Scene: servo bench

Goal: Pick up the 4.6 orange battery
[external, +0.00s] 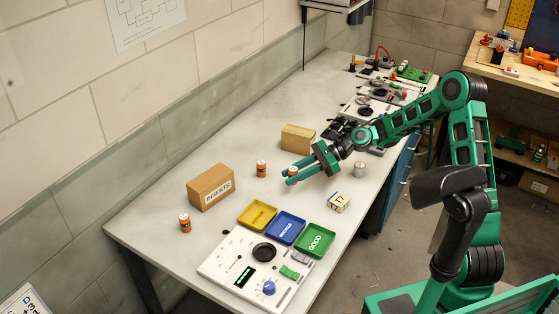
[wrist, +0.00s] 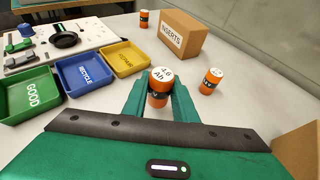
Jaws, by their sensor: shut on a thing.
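The orange battery with a dark band and a white top reading "4.6 Ah" (wrist: 161,75) stands upright between my gripper's fingers in the wrist view. My gripper (wrist: 159,100) is shut on it. In the external view my green gripper (external: 289,174) reaches over the bench from the right, with the battery (external: 293,171) partly hidden by the fingers. I cannot tell whether its base touches the bench. A second orange battery (external: 261,169) stands behind and to the left, and also shows right of my gripper in the wrist view (wrist: 211,80). A third (external: 185,222) stands near the INSERTS box.
A cardboard INSERTS box (external: 211,187) and a plain cardboard box (external: 298,138) stand on the bench (external: 228,138). Yellow (external: 257,214), blue RECYCLE (external: 286,227) and green GOOD (external: 315,239) trays sit before a white test panel (external: 222,262). A small labelled block (external: 339,202) and a grey can (external: 360,169) are close to my gripper.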

